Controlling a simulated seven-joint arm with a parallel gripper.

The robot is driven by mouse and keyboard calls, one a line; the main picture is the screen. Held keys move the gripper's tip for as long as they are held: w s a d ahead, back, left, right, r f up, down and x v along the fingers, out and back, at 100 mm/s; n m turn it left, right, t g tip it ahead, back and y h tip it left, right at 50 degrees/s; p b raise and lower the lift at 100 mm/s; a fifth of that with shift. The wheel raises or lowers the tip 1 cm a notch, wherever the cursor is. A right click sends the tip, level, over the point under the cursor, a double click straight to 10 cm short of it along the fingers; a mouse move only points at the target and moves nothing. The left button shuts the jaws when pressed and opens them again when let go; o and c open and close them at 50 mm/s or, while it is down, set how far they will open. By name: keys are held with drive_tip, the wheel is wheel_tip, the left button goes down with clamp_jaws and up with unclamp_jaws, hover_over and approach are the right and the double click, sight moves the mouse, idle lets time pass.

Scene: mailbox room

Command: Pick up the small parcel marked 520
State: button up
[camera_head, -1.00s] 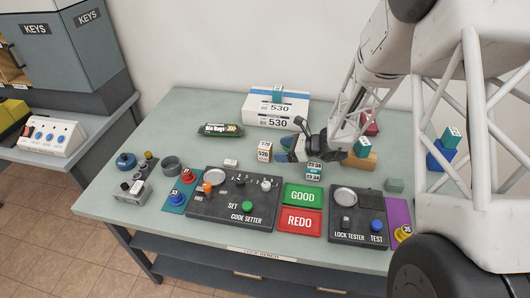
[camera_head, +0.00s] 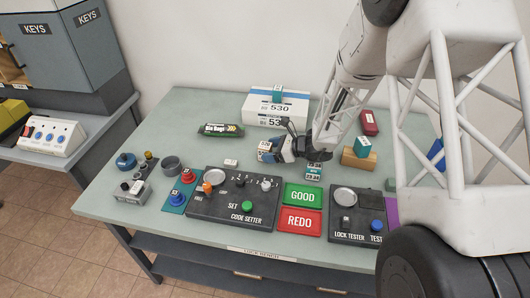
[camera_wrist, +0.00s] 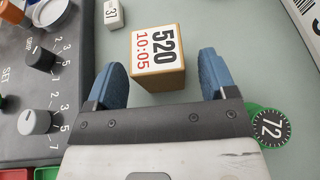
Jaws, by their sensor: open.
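The small parcel marked 520 (camera_wrist: 157,58) is a tan box with a white top label reading 520 and 10:05. In the wrist view it lies just ahead of and partly between my gripper's blue fingers, with gaps on both sides. My gripper (camera_wrist: 160,85) is open and empty. In the head view the parcel (camera_head: 264,146) stands on the bench left of my gripper (camera_head: 278,150), which partly covers it.
A white 530 box (camera_head: 300,105) stands behind. The code setter panel (camera_head: 225,212) lies in front. A green dial marked 72 (camera_wrist: 268,127) is close to the right finger. A small tag marked 31 (camera_wrist: 113,14) is near the parcel.

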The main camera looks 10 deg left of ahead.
sight(265, 145)
drive_tip(key=shift+x, duration=1.25)
drive_tip(key=c, duration=1)
drive_tip(key=shift+c, duration=0.2)
drive_tip(key=shift+r, duration=0.15)
drive_tip(key=shift+r, duration=4.85)
